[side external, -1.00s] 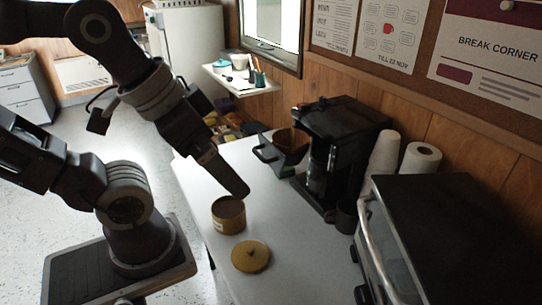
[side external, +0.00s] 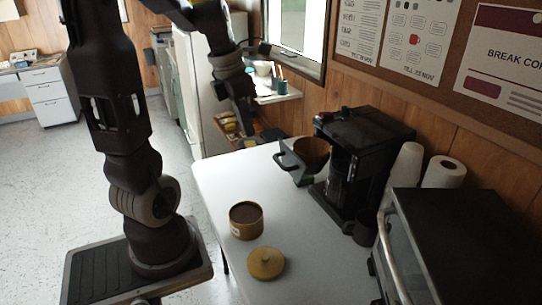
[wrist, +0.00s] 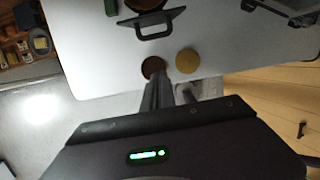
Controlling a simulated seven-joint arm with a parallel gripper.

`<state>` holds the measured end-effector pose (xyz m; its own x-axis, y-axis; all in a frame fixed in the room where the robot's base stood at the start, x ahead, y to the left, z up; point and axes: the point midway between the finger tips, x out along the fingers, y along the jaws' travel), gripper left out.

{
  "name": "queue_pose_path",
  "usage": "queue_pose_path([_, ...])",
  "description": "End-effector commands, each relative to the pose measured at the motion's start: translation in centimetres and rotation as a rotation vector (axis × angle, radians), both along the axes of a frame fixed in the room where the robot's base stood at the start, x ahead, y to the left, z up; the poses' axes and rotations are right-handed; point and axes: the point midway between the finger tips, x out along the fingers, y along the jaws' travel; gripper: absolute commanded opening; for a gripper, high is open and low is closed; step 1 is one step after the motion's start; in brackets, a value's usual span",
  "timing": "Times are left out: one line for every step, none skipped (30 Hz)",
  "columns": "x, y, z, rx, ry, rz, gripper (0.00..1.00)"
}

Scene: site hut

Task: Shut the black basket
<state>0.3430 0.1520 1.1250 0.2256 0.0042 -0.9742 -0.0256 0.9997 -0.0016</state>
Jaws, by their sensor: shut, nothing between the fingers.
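The black basket (side external: 291,165) with its handle sticks out to the left of the black coffee maker (side external: 365,140). A brown filter (side external: 312,151) sits in it. In the wrist view the basket's handle (wrist: 152,28) shows at the top, with the basket partly cut off by the frame. My gripper (side external: 248,137) is shut and empty, to the left of the basket and apart from it, near the table's far left end. In the wrist view its fingers (wrist: 158,95) point up the frame toward the basket.
An open tin (side external: 246,220) of brown contents and its yellow lid (side external: 265,263) lie on the white table (side external: 222,180). A dark mug (side external: 365,228), a toaster oven (side external: 455,240), cups (side external: 402,170) and a paper roll (side external: 444,172) stand at the right. The table's left part is clear.

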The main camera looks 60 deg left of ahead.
Motion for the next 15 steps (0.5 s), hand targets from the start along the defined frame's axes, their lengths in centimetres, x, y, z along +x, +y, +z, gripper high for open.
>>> queue_pose_path([0.1,0.0,-0.5,-0.004,0.002,0.004,0.0])
queue_pose_path([0.2,-0.1,-0.9,-0.005,0.003,0.003,0.0])
queue_pose_path([0.3,-0.1,-1.6,-0.005,0.004,0.002,0.0])
queue_pose_path([0.4,-0.1,-2.2,-0.004,0.005,0.001,0.0])
queue_pose_path([0.5,-0.1,-2.9,-0.004,0.005,0.001,0.0])
queue_pose_path([0.7,-0.1,-3.7,-0.005,0.005,0.0,0.0])
queue_pose_path([0.9,-0.2,-4.4,-0.005,0.005,-0.001,0.0])
queue_pose_path([1.0,-0.2,-5.1,-0.004,0.006,0.0,0.0])
queue_pose_path([1.2,-0.1,-5.9,-0.006,0.005,0.0,0.0])
queue_pose_path([1.4,-0.1,-6.6,-0.005,0.006,-0.001,0.0])
queue_pose_path([1.5,-0.2,-7.2,-0.006,0.007,-0.001,0.0])
queue_pose_path([1.7,-0.1,-8.1,-0.005,0.005,-0.001,0.0])
queue_pose_path([1.8,-0.1,-8.7,-0.005,0.005,-0.001,0.0])
queue_pose_path([2.0,-0.1,-9.3,-0.005,0.005,-0.002,0.0])
queue_pose_path([2.4,-0.1,-9.8,-0.002,0.004,-0.002,0.0])
